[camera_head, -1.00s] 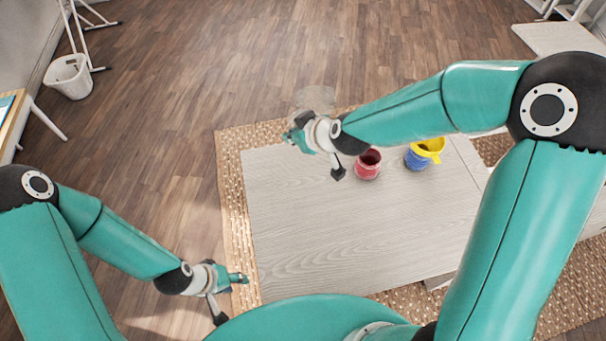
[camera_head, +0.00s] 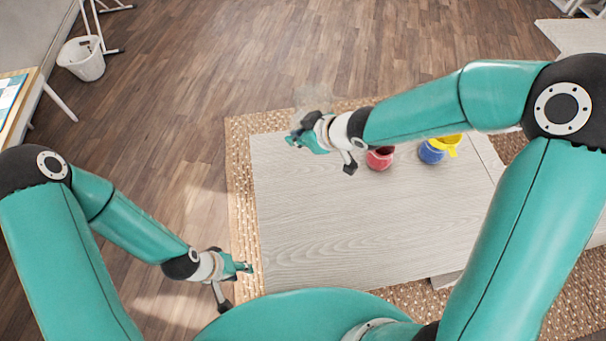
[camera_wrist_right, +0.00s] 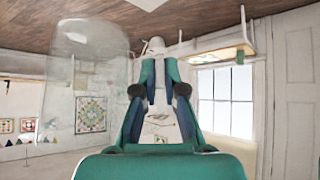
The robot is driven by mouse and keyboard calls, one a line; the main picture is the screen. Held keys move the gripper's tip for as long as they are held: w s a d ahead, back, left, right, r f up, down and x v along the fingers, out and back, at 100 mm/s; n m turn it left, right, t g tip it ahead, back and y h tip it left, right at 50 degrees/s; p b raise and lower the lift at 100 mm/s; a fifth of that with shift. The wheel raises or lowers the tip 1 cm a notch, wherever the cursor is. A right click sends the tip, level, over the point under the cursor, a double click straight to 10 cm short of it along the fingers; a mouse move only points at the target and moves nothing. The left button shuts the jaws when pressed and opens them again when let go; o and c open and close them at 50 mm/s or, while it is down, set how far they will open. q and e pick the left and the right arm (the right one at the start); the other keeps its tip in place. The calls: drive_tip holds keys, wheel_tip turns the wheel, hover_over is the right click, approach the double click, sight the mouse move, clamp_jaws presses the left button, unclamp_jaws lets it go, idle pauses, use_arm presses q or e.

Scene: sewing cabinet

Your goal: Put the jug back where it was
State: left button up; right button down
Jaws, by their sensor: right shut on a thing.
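A clear, see-through jug (camera_head: 312,98) is held by my right gripper (camera_head: 298,140) near the table's far left corner. It is faint in the head view, and its tilt is hard to tell. In the right wrist view the jug (camera_wrist_right: 85,85) shows large on the left beside the fingers. The right gripper (camera_wrist_right: 162,62) is shut on it; the exact grip spot is unclear. My left gripper (camera_head: 247,267) is low at the table's left edge, with no object visible in it; its finger gap is too small to read.
A red pot (camera_head: 380,159) and a blue pot (camera_head: 431,153) with a yellow top stand on the pale wooden table (camera_head: 350,225), right of my right gripper. The table's middle and front are clear. A woven rug (camera_head: 240,200) lies under it. A white bin (camera_head: 82,60) stands far left.

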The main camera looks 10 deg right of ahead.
drive_tip(key=shift+w+f+b, duration=0.1)
drive_tip(key=shift+f+b, duration=2.8)
drive_tip(key=shift+f, duration=5.15)
use_arm(q)
wheel_tip(320, 180, down, 7)
drive_tip(key=shift+f, duration=0.2)
use_arm(e)
drive_tip(key=c, duration=1.7)
unclamp_jaws()
drive_tip(key=shift+f, duration=0.1)
drive_tip(key=o, duration=0.5)
drive_tip(key=shift+c, duration=0.2)
use_arm(q)
drive_tip(key=shift+f, duration=0.1)
